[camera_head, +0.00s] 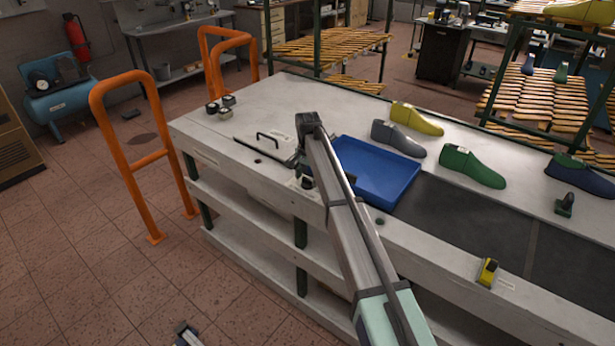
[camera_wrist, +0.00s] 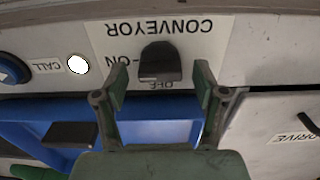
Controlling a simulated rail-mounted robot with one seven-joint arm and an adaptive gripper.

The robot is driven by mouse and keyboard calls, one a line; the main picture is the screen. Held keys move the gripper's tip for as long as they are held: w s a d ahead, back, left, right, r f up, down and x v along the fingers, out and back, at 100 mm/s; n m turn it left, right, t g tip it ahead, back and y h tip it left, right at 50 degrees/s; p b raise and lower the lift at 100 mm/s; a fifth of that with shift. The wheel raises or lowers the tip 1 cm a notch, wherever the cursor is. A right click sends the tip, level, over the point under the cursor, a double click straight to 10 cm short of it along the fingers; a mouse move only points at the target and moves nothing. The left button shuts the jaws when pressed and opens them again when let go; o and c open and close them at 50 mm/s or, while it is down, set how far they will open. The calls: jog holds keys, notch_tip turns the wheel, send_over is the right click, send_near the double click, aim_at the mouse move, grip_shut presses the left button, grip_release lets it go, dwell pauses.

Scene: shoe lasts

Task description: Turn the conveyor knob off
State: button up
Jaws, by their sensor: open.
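The conveyor knob (camera_wrist: 160,63) is a dark block on a white label (camera_wrist: 218,48) that reads CONVEYOR upside down in the wrist view. ON stands left of the knob and OFF just below it, partly covered. I cannot tell for sure which mark the knob points to. My gripper (camera_wrist: 160,80) is open, with one green finger on each side of the knob in the picture. Gaps show between the fingers and the knob. In the head view my gripper (camera_head: 298,163) is low over the table's front edge, near a small dark knob (camera_head: 307,183).
A blue tray (camera_head: 400,205) lies right of my gripper, with shoe lasts (camera_head: 472,166) beyond it. The wrist view shows a CALL button (camera_wrist: 12,68), a white lamp (camera_wrist: 78,64) and a DRIVE label (camera_wrist: 292,138). An orange rail (camera_head: 150,160) stands left of the table (camera_head: 285,100).

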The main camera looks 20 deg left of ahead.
jog(key=c, duration=1.1)
jog(key=shift+c, duration=0.2)
jog(key=shift+n, duration=0.4)
jog(key=n+b, duration=0.1)
jog(key=n, duration=0.2)
jog(key=shift+f+n+b, duration=0.1)
jog(key=shift+n+b, duration=0.2)
jog(key=n+b, duration=0.1)
jog(key=n, duration=0.3)
jog(key=shift+n, duration=0.3)
jog(key=n, duration=0.4)
jog(key=shift+b, duration=0.35)
jog(key=shift+n+b, duration=0.3)
jog(key=shift+n, duration=2.2)
